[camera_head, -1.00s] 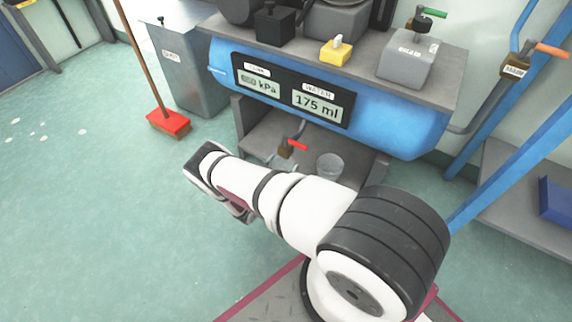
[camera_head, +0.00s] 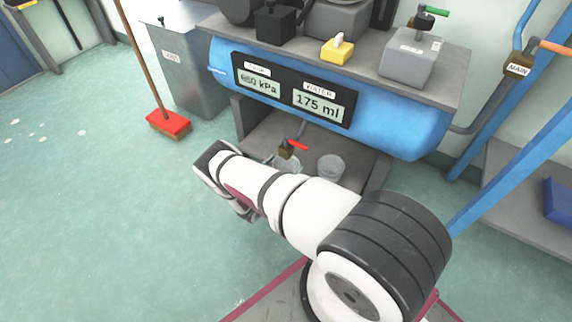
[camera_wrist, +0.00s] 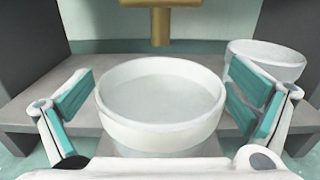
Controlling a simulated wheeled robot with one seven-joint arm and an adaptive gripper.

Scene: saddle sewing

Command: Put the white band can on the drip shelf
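The white band can (camera_wrist: 160,135) is a round, open-topped pale can with a broad white rim. It sits between the two fingers of my gripper (camera_wrist: 162,92) in the wrist view. The teal pads flank it closely with no clear contact, so my gripper looks open around it. The can's base is hidden. In the head view the can (camera_head: 289,165) shows partly behind my arm, below the red-handled tap. The grey drip shelf (camera_head: 262,140) lies under the blue tank; its edge also shows in the wrist view (camera_wrist: 25,115). I cannot tell whether the can rests on it.
A second pale can (camera_head: 331,168) stands on the shelf to the right, also in the wrist view (camera_wrist: 266,62). A brass tap outlet (camera_wrist: 161,25) hangs just behind the held-around can. Side walls bound the shelf. Open floor lies left, with a broom (camera_head: 168,124).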

